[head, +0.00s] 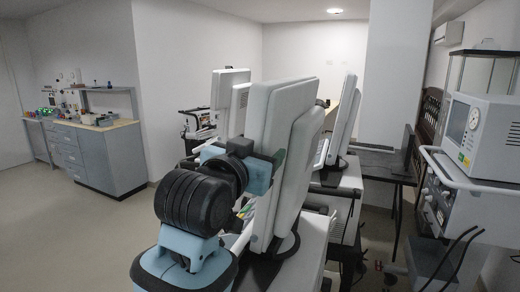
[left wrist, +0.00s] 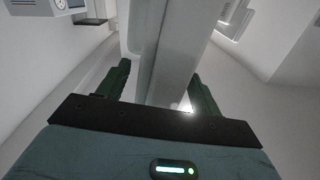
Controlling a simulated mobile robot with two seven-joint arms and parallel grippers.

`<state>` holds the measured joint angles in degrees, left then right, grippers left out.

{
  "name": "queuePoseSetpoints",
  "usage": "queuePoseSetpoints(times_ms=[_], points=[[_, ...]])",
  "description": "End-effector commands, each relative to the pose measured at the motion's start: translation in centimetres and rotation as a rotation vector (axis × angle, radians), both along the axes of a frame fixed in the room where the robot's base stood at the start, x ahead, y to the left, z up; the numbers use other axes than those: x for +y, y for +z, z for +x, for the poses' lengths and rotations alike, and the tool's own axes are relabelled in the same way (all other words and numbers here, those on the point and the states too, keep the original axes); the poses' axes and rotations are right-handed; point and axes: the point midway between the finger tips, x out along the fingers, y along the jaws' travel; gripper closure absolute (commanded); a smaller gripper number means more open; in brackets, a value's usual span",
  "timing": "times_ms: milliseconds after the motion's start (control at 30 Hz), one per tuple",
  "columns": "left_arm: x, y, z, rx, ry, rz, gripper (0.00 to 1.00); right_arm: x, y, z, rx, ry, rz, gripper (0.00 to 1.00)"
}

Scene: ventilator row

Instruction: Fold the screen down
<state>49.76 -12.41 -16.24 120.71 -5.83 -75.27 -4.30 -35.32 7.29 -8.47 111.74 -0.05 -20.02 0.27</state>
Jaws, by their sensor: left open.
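The screen (head: 301,165) nearest to me is a pale grey double slab. It stands nearly upright, slightly tilted, on a dark round foot on a cart. My left gripper (head: 277,160) is at the slab's left edge, about mid-height; part of it is hidden by the slab. In the left wrist view the dark green fingers of my left gripper (left wrist: 159,72) are apart, with the edge of the screen (left wrist: 172,45) between them. Gaps seem to show beside the slab, but I cannot tell whether either finger touches it. My right gripper is in neither view.
More screens stand behind, one at the back left (head: 229,88) and one at the right (head: 344,118). A white monitor unit (head: 482,130) stands on a cart at the right. A grey drawer counter (head: 97,152) is along the left wall. The floor at left is clear.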

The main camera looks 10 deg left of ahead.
Motion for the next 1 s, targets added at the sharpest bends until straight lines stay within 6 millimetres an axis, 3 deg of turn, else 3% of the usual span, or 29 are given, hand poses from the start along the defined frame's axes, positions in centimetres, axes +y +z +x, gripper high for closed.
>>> queuePoseSetpoints(times_ms=[200, 467, 900, 1000], points=[[-0.34, 0.09, 1.21, -0.002, 0.000, 0.000, 0.35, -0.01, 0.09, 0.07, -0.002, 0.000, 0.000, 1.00], [-0.36, 0.06, 1.31, -0.002, 0.000, -0.001, 0.35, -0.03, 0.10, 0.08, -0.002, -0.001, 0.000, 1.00], [-0.35, 0.04, 1.29, -0.001, 0.000, 0.000, 0.91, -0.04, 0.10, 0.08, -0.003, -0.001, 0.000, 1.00], [-0.33, 0.03, 1.31, -0.001, 0.000, -0.001, 0.97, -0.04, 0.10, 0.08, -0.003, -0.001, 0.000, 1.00]])
